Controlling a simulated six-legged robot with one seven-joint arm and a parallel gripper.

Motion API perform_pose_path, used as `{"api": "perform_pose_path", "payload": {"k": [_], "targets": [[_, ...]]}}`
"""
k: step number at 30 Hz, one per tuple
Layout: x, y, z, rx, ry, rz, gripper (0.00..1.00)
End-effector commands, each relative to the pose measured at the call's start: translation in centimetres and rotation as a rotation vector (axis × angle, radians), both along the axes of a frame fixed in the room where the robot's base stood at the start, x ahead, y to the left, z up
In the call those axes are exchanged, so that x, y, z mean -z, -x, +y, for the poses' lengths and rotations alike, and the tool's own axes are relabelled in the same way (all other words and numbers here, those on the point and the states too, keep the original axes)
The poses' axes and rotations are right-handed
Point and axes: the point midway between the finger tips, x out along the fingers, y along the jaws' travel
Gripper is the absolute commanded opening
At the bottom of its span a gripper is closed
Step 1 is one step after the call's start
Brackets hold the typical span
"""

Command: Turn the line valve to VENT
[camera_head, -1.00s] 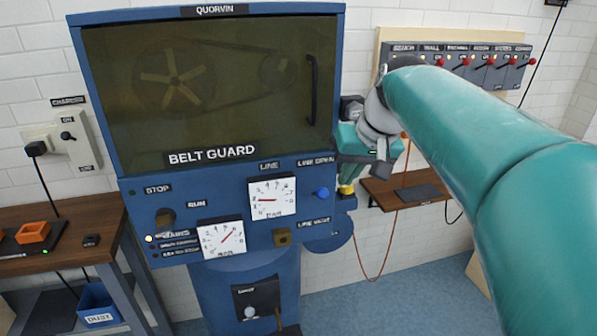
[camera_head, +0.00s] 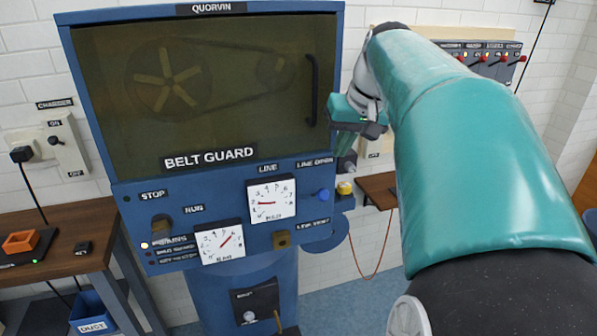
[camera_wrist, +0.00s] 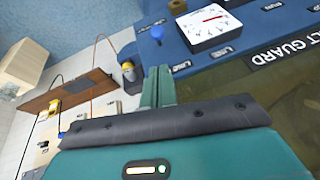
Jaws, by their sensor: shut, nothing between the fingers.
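The line valve appears to be the blue knob (camera_head: 323,195) on the right of the blue machine panel, between the LINE OPEN label (camera_head: 314,162) above and the LINE VENT label (camera_head: 313,223) below. The blue knob also shows in the wrist view (camera_wrist: 157,34), beyond my fingertips. Which way it points is too small to tell. My gripper (camera_head: 347,168) is shut and empty, up and right of the knob, beside the machine's right edge. In the wrist view my gripper (camera_wrist: 158,72) shows its fingers together, apart from the knob.
The LINE gauge (camera_head: 271,200) is left of the knob, with a brass-coloured fitting (camera_head: 281,239) below it. A yellow-topped part (camera_head: 344,188) stands just right of the panel. The belt guard (camera_head: 205,90) with its black handle is above. A wooden shelf (camera_head: 378,190) is on the wall.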

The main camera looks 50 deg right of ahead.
Motion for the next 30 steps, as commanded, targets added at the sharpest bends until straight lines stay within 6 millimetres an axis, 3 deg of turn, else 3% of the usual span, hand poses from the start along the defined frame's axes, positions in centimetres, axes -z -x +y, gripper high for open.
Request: {"api": "perform_pose_path", "payload": {"k": [8,22,30], "targets": [[0.5,-0.1,-0.1,0.001,-0.002,0.001,0.0],[7.6,-3.5,-0.4,-0.003,-0.002,0.003,0.0],[9.3,-4.2,-0.6,-0.002,-0.001,0.001,0.0]]}}
